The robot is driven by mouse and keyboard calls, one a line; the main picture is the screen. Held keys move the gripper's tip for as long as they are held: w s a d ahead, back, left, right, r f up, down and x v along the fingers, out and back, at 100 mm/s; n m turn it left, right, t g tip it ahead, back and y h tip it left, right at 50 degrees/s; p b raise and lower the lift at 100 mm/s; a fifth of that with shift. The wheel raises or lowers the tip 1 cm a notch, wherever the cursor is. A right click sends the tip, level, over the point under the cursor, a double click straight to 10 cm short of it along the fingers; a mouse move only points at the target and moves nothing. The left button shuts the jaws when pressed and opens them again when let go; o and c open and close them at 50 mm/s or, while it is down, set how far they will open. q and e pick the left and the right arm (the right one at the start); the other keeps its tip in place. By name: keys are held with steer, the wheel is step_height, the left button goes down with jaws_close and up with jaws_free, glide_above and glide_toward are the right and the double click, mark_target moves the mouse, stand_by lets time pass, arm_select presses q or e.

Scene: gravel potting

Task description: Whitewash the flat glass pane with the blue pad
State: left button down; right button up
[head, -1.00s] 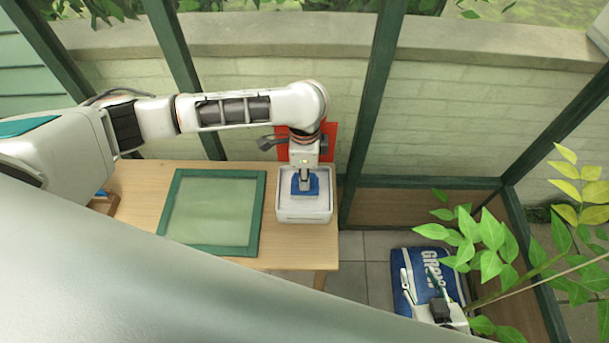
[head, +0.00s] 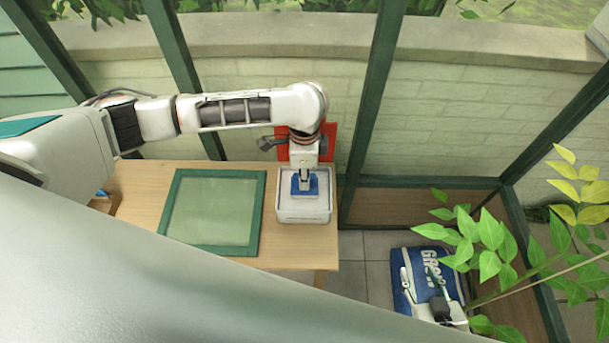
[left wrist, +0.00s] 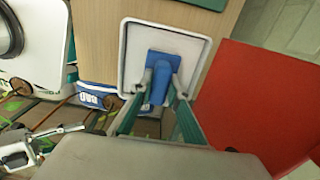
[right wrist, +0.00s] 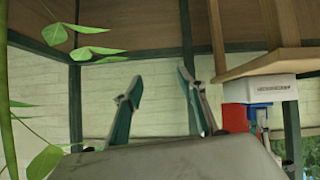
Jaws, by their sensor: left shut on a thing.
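My left gripper (head: 304,184) is shut on the handle of the blue pad (head: 297,190), over the white tray (head: 305,217) on the bench. In the left wrist view, the pad (left wrist: 165,63) lies within the outline of the tray (left wrist: 126,60). In the right wrist view, the pad (right wrist: 258,112) shows at the tray's rim. I cannot tell whether its underside touches the tray's contents. The glass pane (head: 212,208) lies flat in a green frame left of the tray and looks clear, pale green. My right gripper (right wrist: 158,80) is open and empty, away from the bench.
The wooden bench (head: 143,188) has bare wood around the pane. A red panel (head: 331,140) stands behind the tray. A blue and white bag (head: 405,270) lies on the floor at the right, beside leafy branches (head: 490,235). Green greenhouse posts (head: 370,95) rise behind.

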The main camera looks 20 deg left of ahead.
arm_select(q)
steer(key=shift+r+p, duration=1.55)
steer(key=shift+p, duration=0.6)
steer(key=shift+r+p, duration=0.3)
steer(key=shift+p, duration=0.15)
steer(key=shift+r+p, duration=0.7)
steer(key=shift+p, duration=0.25)
steer(key=shift+r, duration=0.9)
arm_select(e)
steer(key=shift+h, duration=0.4)
steer(key=shift+s+d+r, duration=0.15)
steer(key=shift+d+r, duration=0.15)
steer(key=shift+r, duration=0.45)
steer(key=shift+s+d+r, duration=0.1)
steer(key=shift+d+r, duration=0.15)
steer(key=shift+r, duration=0.5)
steer(key=shift+s+d+r, duration=0.15)
steer(key=shift+d+r, duration=0.15)
steer(key=shift+r, duration=0.45)
steer(key=shift+d, duration=0.3)
arm_select(q)
steer(key=shift+s, duration=0.1)
arm_select(e)
steer(key=shift+d, duration=0.1)
